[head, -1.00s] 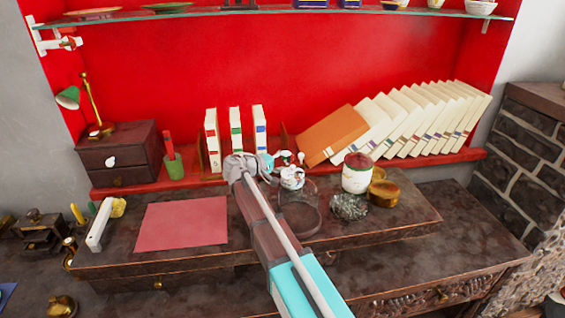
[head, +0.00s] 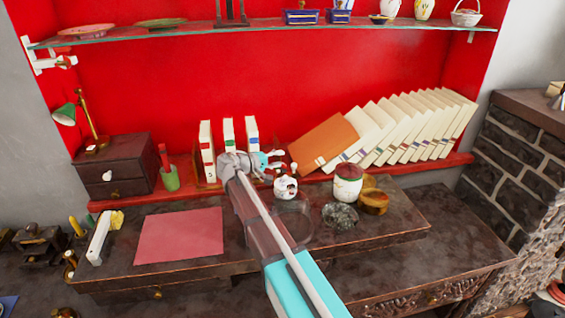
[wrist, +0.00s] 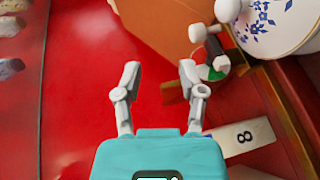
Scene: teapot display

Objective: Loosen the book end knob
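My gripper (wrist: 160,74) is open and empty in the wrist view, its two grey fingers apart over the red background. A small fitting with whitish ends and a dark stem, which looks like the book end knob (wrist: 197,34), is just beyond and right of the right fingertip, not between the fingers. It sits by a green and red round part (wrist: 214,70) and a brown edge, perhaps the book end. In the head view my gripper (head: 273,160) is small, at the ledge between the upright books (head: 229,136) and the leaning orange book (head: 321,143); the knob cannot be told apart there.
A white jar with blue flowers (wrist: 280,22) is close on the right in the wrist view. In the head view, a red-lidded jar (head: 347,184), glass dish (head: 340,215) and pink mat (head: 180,235) are on the desk.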

